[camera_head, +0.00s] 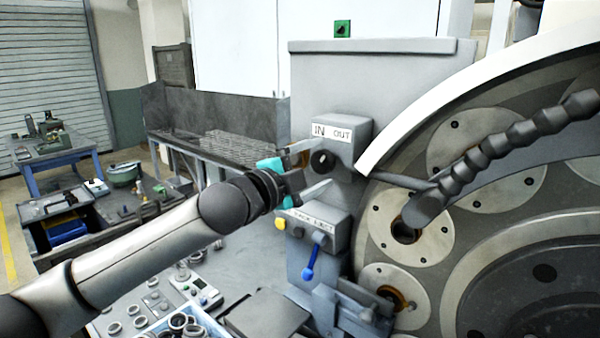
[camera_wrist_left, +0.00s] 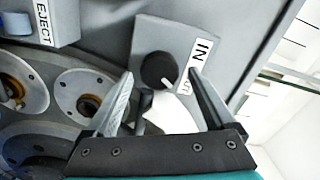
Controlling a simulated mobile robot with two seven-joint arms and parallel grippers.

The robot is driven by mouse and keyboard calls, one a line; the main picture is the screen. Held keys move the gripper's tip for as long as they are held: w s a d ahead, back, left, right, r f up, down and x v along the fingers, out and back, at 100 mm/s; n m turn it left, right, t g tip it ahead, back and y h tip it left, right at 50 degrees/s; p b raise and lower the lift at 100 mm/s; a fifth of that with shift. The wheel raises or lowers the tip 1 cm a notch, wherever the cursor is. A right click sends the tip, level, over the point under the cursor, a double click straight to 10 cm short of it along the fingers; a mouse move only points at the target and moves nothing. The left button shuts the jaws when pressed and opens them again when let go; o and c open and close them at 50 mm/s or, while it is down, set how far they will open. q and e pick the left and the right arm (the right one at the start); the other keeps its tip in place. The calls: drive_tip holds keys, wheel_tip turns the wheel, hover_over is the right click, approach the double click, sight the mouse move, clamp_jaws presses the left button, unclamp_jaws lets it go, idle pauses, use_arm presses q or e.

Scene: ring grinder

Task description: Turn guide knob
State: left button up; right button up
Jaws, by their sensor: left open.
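The guide knob (camera_head: 322,161) is a round black knob on a grey box (camera_head: 354,133) labelled IN and OUT. In the left wrist view the knob (camera_wrist_left: 159,70) lies ahead of my fingers, with the label (camera_wrist_left: 195,62) to its right. My left gripper (camera_head: 312,172) is beside the box in the head view, close to the knob. In the left wrist view its two fingers (camera_wrist_left: 161,97) are spread apart, with the knob between and beyond their tips. I cannot tell whether a finger touches it. My right gripper is not in view.
Below is a second box (camera_head: 318,226) with a label, yellow button and blue-handled lever (camera_head: 309,262). The large grinder wheel (camera_head: 500,230) and a segmented coolant hose (camera_head: 500,145) stand close on the right. A parts tray (camera_head: 175,328) lies below my left arm.

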use_arm(q)
drive_tip(key=b+v, duration=0.3)
drive_tip(key=v, duration=1.2)
drive_tip(key=shift+b, duration=0.4)
